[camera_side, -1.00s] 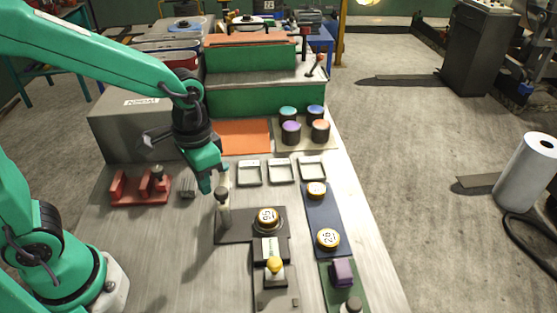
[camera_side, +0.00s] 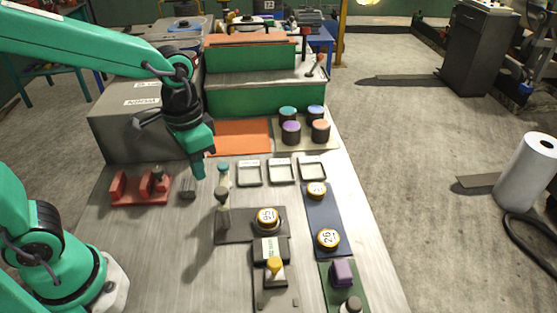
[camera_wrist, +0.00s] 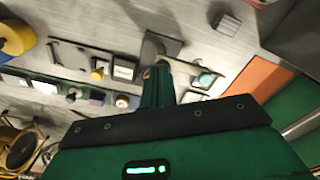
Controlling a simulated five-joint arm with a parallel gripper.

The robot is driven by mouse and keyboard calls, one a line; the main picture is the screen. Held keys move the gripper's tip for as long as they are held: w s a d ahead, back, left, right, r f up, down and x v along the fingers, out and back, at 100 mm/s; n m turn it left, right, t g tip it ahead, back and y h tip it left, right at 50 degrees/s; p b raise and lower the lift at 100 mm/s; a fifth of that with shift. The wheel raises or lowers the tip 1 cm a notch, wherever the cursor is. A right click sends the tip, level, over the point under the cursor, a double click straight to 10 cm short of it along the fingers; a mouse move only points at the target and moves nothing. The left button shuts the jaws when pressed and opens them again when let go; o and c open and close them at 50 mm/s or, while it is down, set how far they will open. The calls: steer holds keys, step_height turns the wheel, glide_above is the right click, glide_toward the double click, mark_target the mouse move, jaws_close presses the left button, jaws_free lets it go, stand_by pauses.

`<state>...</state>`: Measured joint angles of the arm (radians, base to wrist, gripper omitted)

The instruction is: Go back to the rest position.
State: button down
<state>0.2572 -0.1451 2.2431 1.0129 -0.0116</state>
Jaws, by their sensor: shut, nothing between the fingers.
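My gripper (camera_side: 200,172) is green, points down and is shut with nothing in it. It hangs above the bench, just left of a small post with a teal top (camera_side: 223,174). In the wrist view my gripper (camera_wrist: 158,68) shows its closed fingers near the middle. A dark plate (camera_side: 232,237) on the bench carries a grey post (camera_side: 223,207) and a yellow-rimmed disc (camera_side: 267,217).
A red holder (camera_side: 128,189) stands at the left, with a small ribbed grey block (camera_side: 187,187) beside it. Square trays (camera_side: 250,181) and an orange mat (camera_side: 242,139) lie behind. Colored jars (camera_side: 291,132) stand at the back right. A blue mat (camera_side: 323,215) holds two yellow-rimmed discs.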

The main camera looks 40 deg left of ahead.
steer(key=s+a+r+n+t, duration=0.2)
steer(key=s+a+r+t, duration=0.3)
steer(key=s+a+r, duration=0.1)
steer(key=shift+a+r+n, duration=0.25)
steer(key=shift+a+n, duration=0.15)
steer(key=shift+a, duration=0.35)
steer(key=c, duration=2.2)
jaws_free()
